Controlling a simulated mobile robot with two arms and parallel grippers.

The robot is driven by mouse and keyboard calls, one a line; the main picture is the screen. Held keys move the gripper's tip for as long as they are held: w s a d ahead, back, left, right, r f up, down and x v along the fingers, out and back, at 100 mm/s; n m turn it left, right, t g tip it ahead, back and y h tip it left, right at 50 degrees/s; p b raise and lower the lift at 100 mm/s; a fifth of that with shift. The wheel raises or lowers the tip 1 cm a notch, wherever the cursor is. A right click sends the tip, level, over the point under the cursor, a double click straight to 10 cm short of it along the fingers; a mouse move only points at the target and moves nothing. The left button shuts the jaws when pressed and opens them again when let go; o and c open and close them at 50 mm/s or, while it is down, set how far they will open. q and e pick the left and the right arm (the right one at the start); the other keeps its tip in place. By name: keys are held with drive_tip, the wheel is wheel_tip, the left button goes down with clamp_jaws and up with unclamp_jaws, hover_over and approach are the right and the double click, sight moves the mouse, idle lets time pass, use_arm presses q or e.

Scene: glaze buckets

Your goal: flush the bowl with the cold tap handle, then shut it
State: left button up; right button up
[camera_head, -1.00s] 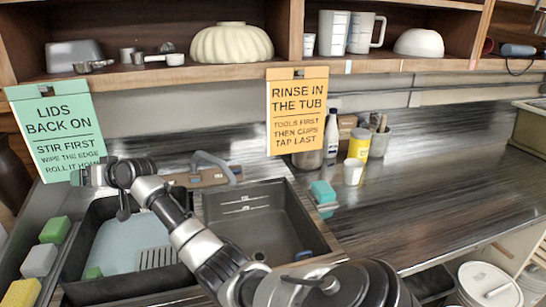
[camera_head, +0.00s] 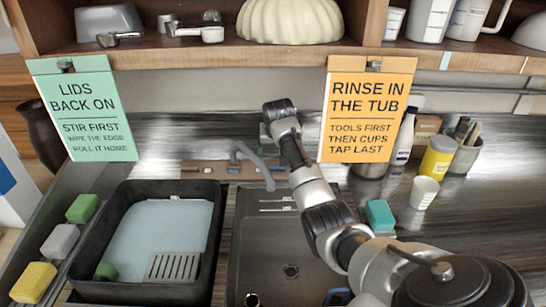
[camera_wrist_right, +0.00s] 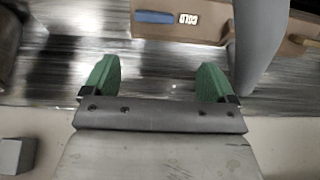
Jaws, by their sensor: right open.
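The tap's grey spout (camera_head: 252,160) arches over the grey sink bowl (camera_head: 258,245), whose drain shows; I see no water running. A brown tap base carries a blue handle (camera_wrist_right: 155,17) beside a label that appears to read COLD, upside down, in the right wrist view. The spout (camera_wrist_right: 255,45) also shows there. In the head view my right arm hides part of the tap base. My right gripper (camera_wrist_right: 158,80) is open and empty, its green fingers apart, pointing toward the tap base with a gap before the handle. My left gripper is not in view.
A black tub (camera_head: 100,230) with pale blue water and a grate stands left of the bowl. Sponges lie beside it. A teal block (camera_head: 379,215), white cup (camera_head: 424,192) and yellow tin (camera_head: 438,157) stand right. Two hanging signs and a shelf are above.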

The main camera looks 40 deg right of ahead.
sight(277, 168)
drive_tip(key=shift+g, duration=0.3)
drive_tip(key=x, duration=0.6)
drive_tip(key=s+x, duration=0.1)
drive_tip(key=x, duration=0.2)
drive_tip(key=shift+w+f, duration=0.1)
drive_tip(key=shift+f, duration=0.2)
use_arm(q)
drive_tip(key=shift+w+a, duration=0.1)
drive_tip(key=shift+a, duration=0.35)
use_arm(e)
drive_tip(key=shift+x, duration=0.95)
drive_tip(key=c, duration=0.9)
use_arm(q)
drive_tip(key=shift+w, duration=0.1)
